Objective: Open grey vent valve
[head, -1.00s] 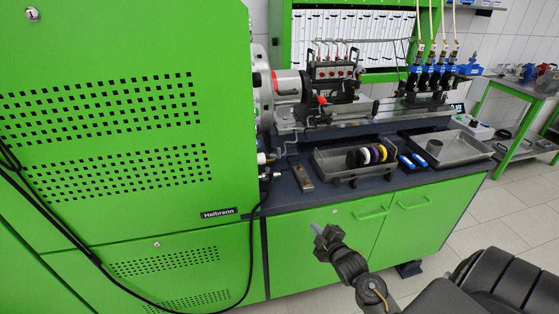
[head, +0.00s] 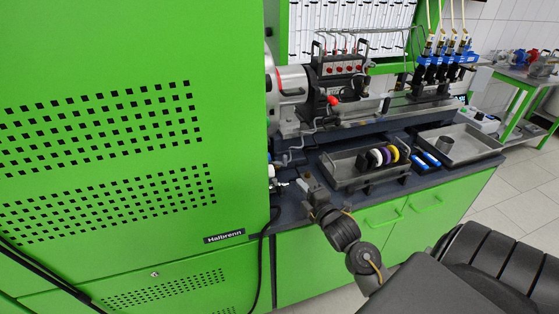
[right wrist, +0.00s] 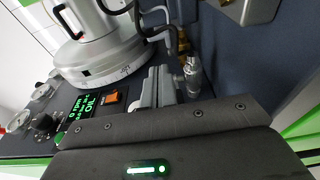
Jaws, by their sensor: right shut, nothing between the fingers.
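My right gripper (head: 311,193) is shut and empty, above the front edge of the bench near the green cabinet's side. In the right wrist view its grey fingers (right wrist: 158,84) lie together, pointing towards the machine. A small silver-grey fitting (right wrist: 192,76), which may be the grey vent valve, stands just to the right of the fingers with a visible gap. In the head view small pale fittings (head: 277,185) show low at the cabinet's side; which is the vent valve is too small to tell. My left gripper is not in view.
The green cabinet (head: 120,130) fills the left. A tray (head: 350,182) with coloured rings and a second tray (head: 470,152) stand on the dark bench. A black cable (head: 262,255) hangs beside the cabinet. The right wrist view shows a display (right wrist: 84,106) and an orange switch (right wrist: 110,97).

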